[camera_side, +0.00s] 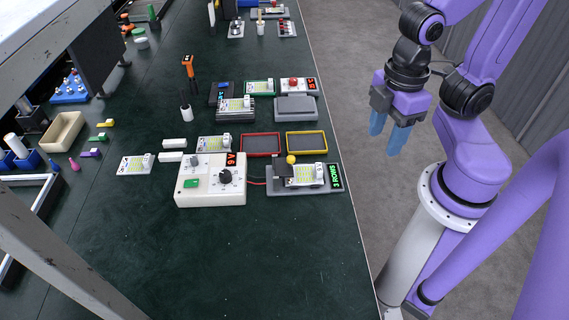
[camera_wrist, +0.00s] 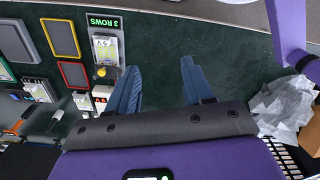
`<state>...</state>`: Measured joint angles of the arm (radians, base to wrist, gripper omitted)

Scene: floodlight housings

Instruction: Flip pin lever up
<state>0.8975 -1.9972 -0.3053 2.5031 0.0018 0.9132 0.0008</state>
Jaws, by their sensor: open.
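A grey test fixture (camera_side: 275,188) with a green "3 ROWS" sign (camera_side: 336,177) sits near the right edge of the dark green table. It holds a white-and-green board (camera_side: 305,174). A yellow ball knob (camera_side: 291,160), which looks like the pin lever's end, stands at a dark block (camera_side: 284,171) on it. The knob shows in the wrist view (camera_wrist: 101,72), left of the fingers. The lever's shaft and tilt cannot be made out. My gripper (camera_side: 385,144) is open and empty, off the table's right edge, well apart from the fixture. Its blue fingers (camera_wrist: 160,66) show spread in the wrist view.
A cream power box (camera_side: 211,180) with a black dial and a red "9V" display stands left of the fixture, joined by a red wire. Red (camera_side: 261,144) and yellow (camera_side: 306,141) framed trays lie behind. The table's front is clear. A bin with crumpled paper (camera_wrist: 280,105) is right in the wrist view.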

